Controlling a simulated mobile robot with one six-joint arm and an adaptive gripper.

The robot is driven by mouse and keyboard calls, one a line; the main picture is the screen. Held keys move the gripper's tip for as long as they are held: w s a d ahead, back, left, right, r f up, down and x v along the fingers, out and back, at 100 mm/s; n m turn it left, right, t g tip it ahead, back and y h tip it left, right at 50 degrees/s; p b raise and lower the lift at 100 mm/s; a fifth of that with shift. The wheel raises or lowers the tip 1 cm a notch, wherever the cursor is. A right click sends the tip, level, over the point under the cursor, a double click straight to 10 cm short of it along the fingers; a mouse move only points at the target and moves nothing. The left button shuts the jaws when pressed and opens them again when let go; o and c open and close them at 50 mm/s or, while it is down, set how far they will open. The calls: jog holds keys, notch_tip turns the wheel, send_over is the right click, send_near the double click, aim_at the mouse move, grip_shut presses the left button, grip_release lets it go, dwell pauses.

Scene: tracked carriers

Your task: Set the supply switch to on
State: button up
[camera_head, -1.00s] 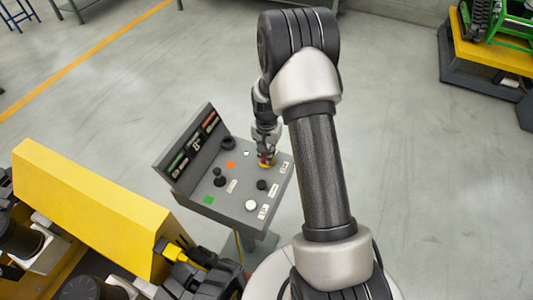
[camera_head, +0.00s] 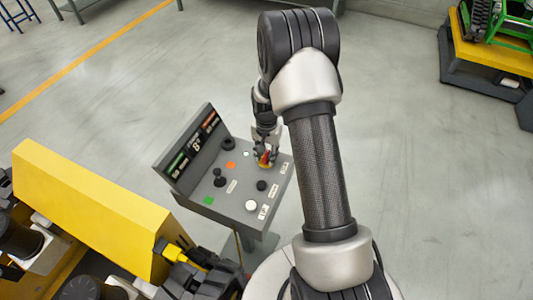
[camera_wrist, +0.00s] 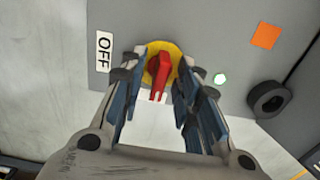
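The supply switch is a red handle (camera_wrist: 160,76) on a round yellow plate (camera_wrist: 171,49), set in a grey control panel. An "OFF" label (camera_wrist: 104,52) lies left of it in the wrist view. The handle points down toward my gripper in that view. My gripper (camera_wrist: 162,66) has its fingers on either side of the handle, parted, with narrow gaps seeming to show between them and it. In the head view my gripper (camera_head: 266,150) is over the far right part of the panel, and the red handle (camera_head: 264,158) is partly hidden by it.
The panel (camera_head: 235,207) also bears black knobs (camera_head: 262,185), a joystick (camera_head: 219,179), a white button (camera_head: 251,205), an orange square (camera_head: 231,165) and a green square (camera_head: 208,200). A raised display board (camera_head: 190,150) stands along its left edge. A yellow machine (camera_head: 85,210) is at left.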

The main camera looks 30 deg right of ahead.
jog(key=shift+r, duration=0.1)
notch_tip(320, 180, up, 12)
dwell(0.5)
dwell(0.4)
notch_tip(320, 180, up, 6)
jog(key=n, duration=0.2)
send_over(266, 154)
jog(key=s+a, duration=0.2)
jog(key=a, duration=0.1)
jog(key=s+a+r+n+t+b, duration=0.25)
jog(key=s+a+r, duration=0.25)
jog(key=s+r, duration=0.25)
jog(key=s+a+r+n+t+b, duration=0.1)
jog(key=s+a+n, duration=0.2)
jog(key=s, duration=0.5)
jog(key=s+a+r+n+t+b, duration=0.1)
jog(key=s+a+n, duration=0.1)
jog(key=s, duration=0.6)
jog(key=shift+a+n, duration=0.4)
jog(key=shift+n, duration=0.05)
